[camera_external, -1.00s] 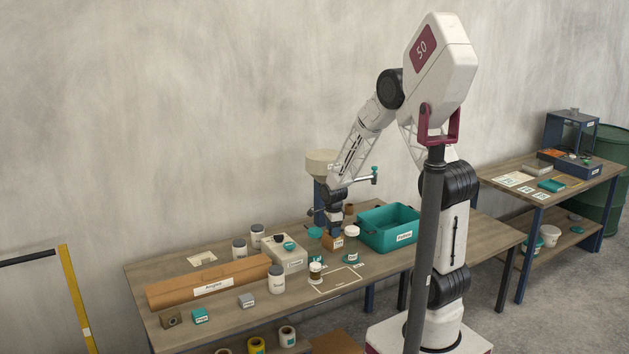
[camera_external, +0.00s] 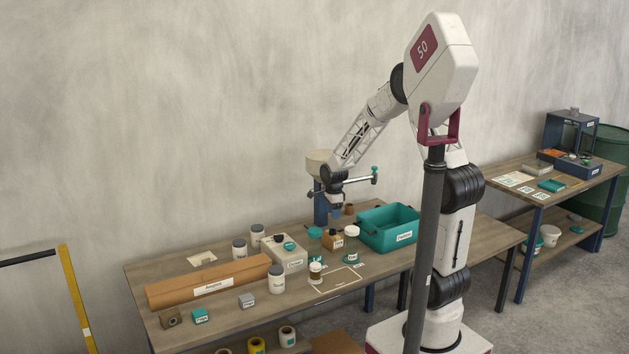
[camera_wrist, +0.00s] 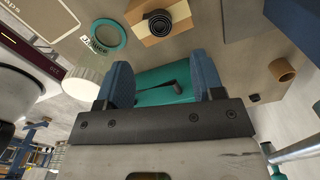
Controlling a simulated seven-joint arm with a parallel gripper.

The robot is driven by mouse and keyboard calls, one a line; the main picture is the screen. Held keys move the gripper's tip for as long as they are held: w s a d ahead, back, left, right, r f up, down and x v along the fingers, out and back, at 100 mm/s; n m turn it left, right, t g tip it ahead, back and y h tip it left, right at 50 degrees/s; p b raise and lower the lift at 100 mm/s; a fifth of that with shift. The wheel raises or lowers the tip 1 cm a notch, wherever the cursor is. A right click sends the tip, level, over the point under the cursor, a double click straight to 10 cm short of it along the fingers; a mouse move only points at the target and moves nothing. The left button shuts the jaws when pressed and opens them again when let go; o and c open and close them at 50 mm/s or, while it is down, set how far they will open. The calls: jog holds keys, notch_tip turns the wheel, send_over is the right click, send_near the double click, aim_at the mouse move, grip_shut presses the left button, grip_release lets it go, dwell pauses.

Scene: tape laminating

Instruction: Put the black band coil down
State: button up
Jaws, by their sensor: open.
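The black band coil (camera_wrist: 158,22) shows as a dark spiral at the top of the wrist view. It rests on a tan block (camera_wrist: 182,12); this block also shows on the table in the external view (camera_external: 332,240). My gripper (camera_wrist: 161,68) has its two blue fingers apart with nothing held between them. In the external view my gripper (camera_external: 336,213) hangs above the block, clear of it. The coil is too small to make out well there.
A teal bin (camera_external: 388,229) stands right of the block. A white-lidded jar (camera_external: 351,243) is close in front of it. A teal ring (camera_wrist: 108,35) lies beside the block in the wrist view. A brown roll (camera_wrist: 281,70) stands nearby. A long brown box (camera_external: 208,281) lies left.

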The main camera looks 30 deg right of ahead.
jog(key=shift+r, duration=1.85)
jog(key=s+r+n+t, duration=0.1)
jog(key=s+r+n, duration=0.8)
jog(key=s+r, duration=0.5)
jog(key=s+r+n, duration=0.2)
jog(key=s+n, duration=0.3)
jog(key=s, duration=0.4)
jog(key=s+d+r+n+t, duration=0.1)
jog(key=s+r+n, duration=0.1)
jog(key=s+n, duration=0.4)
jog(key=s, duration=0.4)
jog(key=shift+s+d+t, duration=0.15)
jog(key=shift+s+t, duration=0.1)
jog(key=shift+t, duration=0.05)
jog(key=shift+o, duration=0.4)
